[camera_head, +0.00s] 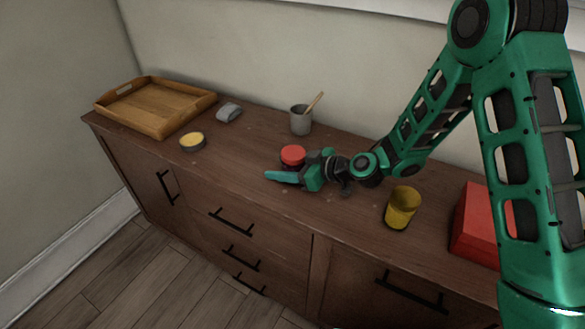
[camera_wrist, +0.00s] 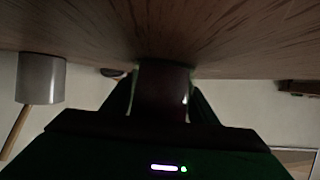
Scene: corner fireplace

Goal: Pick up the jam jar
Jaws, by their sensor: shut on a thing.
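The jam jar (camera_head: 292,154) has a red lid and stands on the wooden cabinet top, near the middle in the head view. My gripper (camera_head: 288,168) reaches it from the right, low and roughly level, with one teal finger on the near side of the jar. The jar meets the wood in that view; I cannot tell any gap.
On the cabinet top (camera_head: 240,165) are a wooden tray (camera_head: 181,113), a small yellow-topped tin (camera_head: 193,141), a grey object (camera_head: 229,111), a grey mug with a spoon (camera_head: 300,122), a yellow cup (camera_head: 401,208) and a red box (camera_head: 471,227). The mug (camera_wrist: 40,79) shows in the wrist view.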

